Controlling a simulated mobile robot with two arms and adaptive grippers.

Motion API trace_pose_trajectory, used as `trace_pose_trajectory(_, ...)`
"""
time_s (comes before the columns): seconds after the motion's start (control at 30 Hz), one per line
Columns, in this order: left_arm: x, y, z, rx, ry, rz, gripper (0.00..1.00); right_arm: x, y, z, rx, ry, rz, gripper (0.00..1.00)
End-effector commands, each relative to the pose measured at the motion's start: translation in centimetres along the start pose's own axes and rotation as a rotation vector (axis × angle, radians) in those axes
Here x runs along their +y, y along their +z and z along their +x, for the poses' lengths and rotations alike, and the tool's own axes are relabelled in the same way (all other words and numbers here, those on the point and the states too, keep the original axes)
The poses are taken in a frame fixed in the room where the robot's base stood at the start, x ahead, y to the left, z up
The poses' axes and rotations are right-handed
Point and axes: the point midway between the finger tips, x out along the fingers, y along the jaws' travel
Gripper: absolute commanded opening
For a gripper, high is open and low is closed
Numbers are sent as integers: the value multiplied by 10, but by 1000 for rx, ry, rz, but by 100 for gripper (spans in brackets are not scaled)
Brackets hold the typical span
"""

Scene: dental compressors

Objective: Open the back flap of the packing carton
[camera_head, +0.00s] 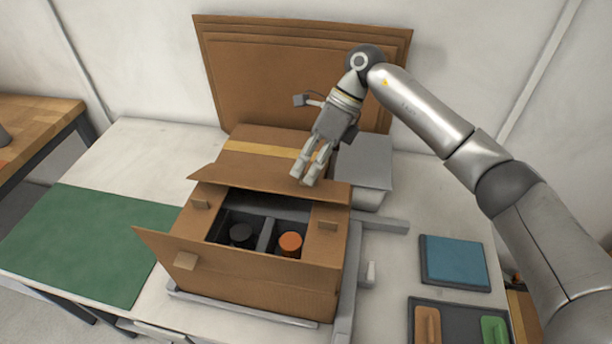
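The brown packing carton (265,289) stands on the table with its top partly open. Inside the opening are a black round part (241,235) and an orange-topped round part (290,243). The front flap (170,255) is folded outward. A wide brown panel, which looks like the back flap (250,178), lies over the rear of the opening, its front edge sticking out past the carton's sides. My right gripper (307,179) points down at this panel's right part, fingers close together and apparently empty. Whether the tips touch the panel is unclear. My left gripper is not in view.
A yellow strip (270,149) crosses the brown surface behind the panel. A large brown board (300,60) leans at the wall. A grey box (365,165) stands right of the gripper. A green mat (80,240) lies left; a blue pad (455,262) and a dark tray (460,308) lie right.

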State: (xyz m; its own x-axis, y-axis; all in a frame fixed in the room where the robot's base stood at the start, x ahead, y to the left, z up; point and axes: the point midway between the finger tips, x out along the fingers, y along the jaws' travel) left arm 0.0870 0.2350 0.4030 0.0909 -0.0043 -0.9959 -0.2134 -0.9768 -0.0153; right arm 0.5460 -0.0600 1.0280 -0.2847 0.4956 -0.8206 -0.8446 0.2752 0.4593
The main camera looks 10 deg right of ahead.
Motion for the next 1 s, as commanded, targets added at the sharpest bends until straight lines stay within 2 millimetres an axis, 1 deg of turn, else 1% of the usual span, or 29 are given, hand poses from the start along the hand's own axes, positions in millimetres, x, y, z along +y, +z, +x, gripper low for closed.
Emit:
trace_pose_trajectory(0.03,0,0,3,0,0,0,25,-2,1,-1,0,20,10,0)
trace_pose_trajectory(0.3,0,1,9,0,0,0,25,-5,3,-5,0,106,44,0)
trace_pose_trajectory(0.87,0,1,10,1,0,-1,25,-6,3,-7,1,131,53,0)
trace_pose_trajectory(0.9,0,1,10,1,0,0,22,-6,3,-7,1,131,53,0)
trace_pose_trajectory(1.0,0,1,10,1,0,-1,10,-6,3,-7,1,130,54,0)
